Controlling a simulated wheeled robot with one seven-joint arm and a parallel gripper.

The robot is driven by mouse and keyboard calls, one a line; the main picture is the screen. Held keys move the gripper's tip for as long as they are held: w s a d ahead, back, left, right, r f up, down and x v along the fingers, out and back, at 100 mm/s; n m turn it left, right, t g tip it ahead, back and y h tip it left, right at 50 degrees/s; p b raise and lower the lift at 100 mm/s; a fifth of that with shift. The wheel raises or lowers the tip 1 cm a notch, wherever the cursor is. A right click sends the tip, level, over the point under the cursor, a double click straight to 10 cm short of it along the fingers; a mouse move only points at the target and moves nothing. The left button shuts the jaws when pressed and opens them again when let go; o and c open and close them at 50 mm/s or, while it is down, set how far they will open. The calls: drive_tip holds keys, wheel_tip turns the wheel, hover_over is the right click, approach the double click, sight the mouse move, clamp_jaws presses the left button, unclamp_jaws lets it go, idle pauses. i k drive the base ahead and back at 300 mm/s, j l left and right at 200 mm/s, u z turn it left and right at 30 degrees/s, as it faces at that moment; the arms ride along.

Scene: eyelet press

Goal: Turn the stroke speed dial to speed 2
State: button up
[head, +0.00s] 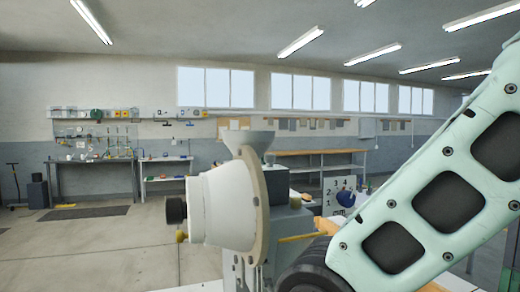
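A pale panel (328,206) with dark numerals, among them 2, 3 and 4, stands right of the middle, just left of my arm. It looks like the stroke speed dial's plate. It is small, and I cannot tell where the dial points. The press (222,205) stands in front of it, with a white rounded housing, a beige disc and a grey funnel on top. My mint-green arm crosses the right side and covers what lies beyond the panel. My gripper is not in view.
A black knob (175,210) sticks out left of the press housing, with a small yellow ball (181,236) below. A yellow bar (297,238) lies near my arm. A workbench (95,165) stands at the far left wall. The floor at left is mostly clear.

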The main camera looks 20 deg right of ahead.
sight(269, 158)
drive_tip(key=i+j+z, duration=0.1)
drive_tip(key=j, duration=0.25)
drive_tip(key=i+j, duration=0.2)
drive_tip(key=j, duration=0.15)
drive_tip(key=i+j+z, duration=0.1)
drive_tip(key=j+z, duration=0.25)
drive_tip(key=j, duration=0.45)
drive_tip(key=j+z, duration=0.3)
drive_tip(key=j, duration=0.5)
